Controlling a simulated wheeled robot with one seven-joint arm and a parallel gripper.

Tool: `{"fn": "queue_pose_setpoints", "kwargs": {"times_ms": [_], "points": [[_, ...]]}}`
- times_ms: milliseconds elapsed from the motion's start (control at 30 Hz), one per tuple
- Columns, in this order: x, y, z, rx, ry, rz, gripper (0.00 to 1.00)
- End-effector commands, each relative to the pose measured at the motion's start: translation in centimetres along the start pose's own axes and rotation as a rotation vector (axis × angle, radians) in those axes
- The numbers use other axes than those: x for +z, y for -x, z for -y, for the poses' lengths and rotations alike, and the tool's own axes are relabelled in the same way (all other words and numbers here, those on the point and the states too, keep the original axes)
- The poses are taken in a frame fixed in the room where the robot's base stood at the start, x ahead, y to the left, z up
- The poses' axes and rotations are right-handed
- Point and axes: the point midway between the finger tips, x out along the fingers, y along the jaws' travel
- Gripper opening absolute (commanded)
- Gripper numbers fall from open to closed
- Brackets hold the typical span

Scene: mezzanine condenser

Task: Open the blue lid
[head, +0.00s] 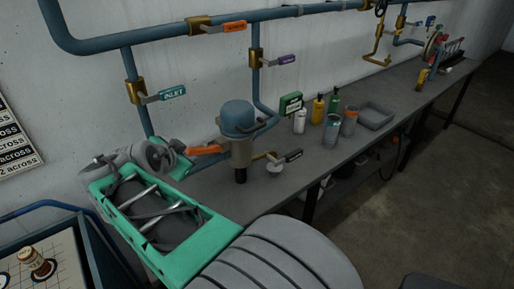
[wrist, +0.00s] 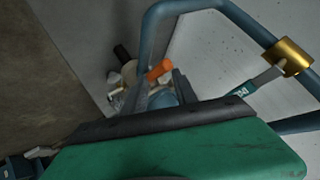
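The blue lid (head: 238,117) is a rounded cap on top of a tan cylindrical body (head: 241,152) with a black lower end. An orange handle (head: 205,149) sticks out to the left of the body. In the wrist view, part of the blue lid (wrist: 162,98) shows between my gripper's dark fingers, with the orange handle (wrist: 160,70) beyond. My gripper (head: 181,158) is left of the body, near the orange handle and apart from the lid. Its fingers (wrist: 161,88) look spread with nothing held between them. The lid's lower side is largely hidden in the wrist view.
Blue pipes run along the wall, with a teal-tagged INLET valve (head: 172,93) above my arm. A green-framed box (head: 291,103), several bottles (head: 318,108) and a grey tray (head: 375,114) stand right of the body. The workbench (head: 390,95) has bare room farther right.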

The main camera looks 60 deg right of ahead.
Motion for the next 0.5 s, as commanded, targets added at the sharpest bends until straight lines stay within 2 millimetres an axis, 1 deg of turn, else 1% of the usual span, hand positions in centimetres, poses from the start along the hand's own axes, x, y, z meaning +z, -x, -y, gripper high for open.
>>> {"fn": "queue_pose_setpoints", "kwargs": {"times_ms": [33,100,200,300,333,500], "points": [[-2.5,-3.7,-3.3,0.044,-0.192,-0.165,0.34],[-7.3,-4.9,-6.1,0.056,-0.409,-0.375,0.34],[-11.4,-4.7,-8.5,0.036,-0.573,-0.565,0.34],[-13.3,-4.5,-9.1,0.022,-0.623,-0.628,0.34],[-13.6,-4.7,-9.1,0.022,-0.626,-0.630,0.34],[-15.3,-7.1,-9.7,0.025,-0.622,-0.627,0.34]]}}
